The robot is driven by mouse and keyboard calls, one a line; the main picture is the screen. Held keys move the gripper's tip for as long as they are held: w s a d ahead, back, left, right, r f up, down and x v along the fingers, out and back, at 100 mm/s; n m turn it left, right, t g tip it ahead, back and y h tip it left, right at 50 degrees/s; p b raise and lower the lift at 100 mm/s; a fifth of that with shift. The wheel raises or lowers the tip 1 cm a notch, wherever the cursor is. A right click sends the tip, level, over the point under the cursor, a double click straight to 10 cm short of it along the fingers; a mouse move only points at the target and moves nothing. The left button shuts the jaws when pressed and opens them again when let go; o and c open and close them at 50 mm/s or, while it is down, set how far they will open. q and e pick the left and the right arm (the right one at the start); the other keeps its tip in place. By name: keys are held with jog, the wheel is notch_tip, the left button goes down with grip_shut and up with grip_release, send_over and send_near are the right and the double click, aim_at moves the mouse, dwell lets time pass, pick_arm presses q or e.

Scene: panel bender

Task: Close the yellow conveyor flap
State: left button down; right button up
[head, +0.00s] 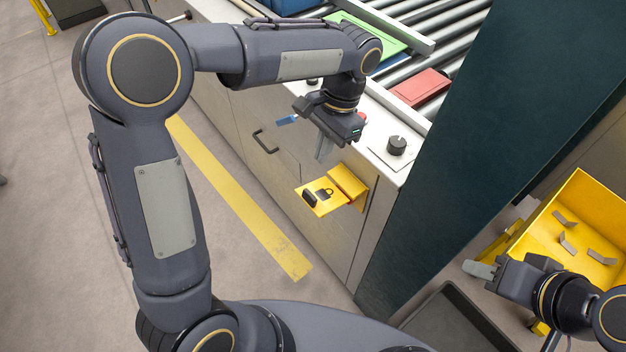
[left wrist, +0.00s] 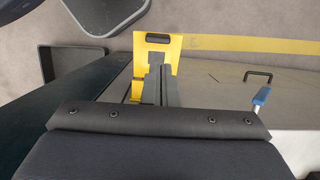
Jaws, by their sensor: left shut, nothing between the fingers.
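The yellow conveyor flap (head: 322,198), with a padlock symbol and a black handle, sticks out open from the front panel of the conveyor cabinet. A yellow housing (head: 348,184) sits behind it at the panel. My left gripper (head: 321,153) is shut and empty, fingers pointing down above the flap, apart from it in the head view. In the left wrist view the flap (left wrist: 158,45) shows just beyond the fingers (left wrist: 160,88), which hide part of it. My right gripper (head: 480,270) is at the lower right, away from the flap; its fingers are too overlapped to read.
A black knob (head: 396,145) sits on the cabinet top. The roller conveyor (head: 440,55) carries coloured pieces. A dark green panel (head: 480,150) stands right of the flap. A yellow bin (head: 540,235) holds several metal pieces. The floor left of the cabinet is clear around a yellow stripe (head: 235,200).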

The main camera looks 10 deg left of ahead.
aim_at(310, 193)
pick_arm(q)
jog(key=x, duration=0.9)
jog(key=shift+a+f+p, duration=0.1)
jog(key=shift+f+p, duration=0.25)
jog(key=shift+f, duration=0.05)
jog(key=shift+s+f, duration=0.1)
